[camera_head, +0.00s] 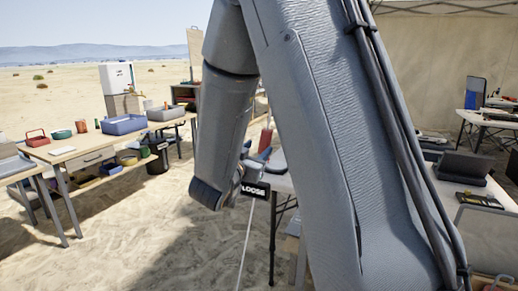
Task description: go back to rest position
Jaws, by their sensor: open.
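My grey arm fills the middle of the head view, with a large link running from the top down to the lower right. A second link hangs down on the left and ends in a rounded wrist joint above the sandy ground. The jaws of my gripper cannot be made out; they are out of sight or hidden behind the arm. I see nothing held.
A wooden table (88,150) at left bears a red basket (36,139), a blue tray (123,125) and a grey bin (166,113). A table with dark cases (463,167) stands at right. Sand (140,230) is open at lower left.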

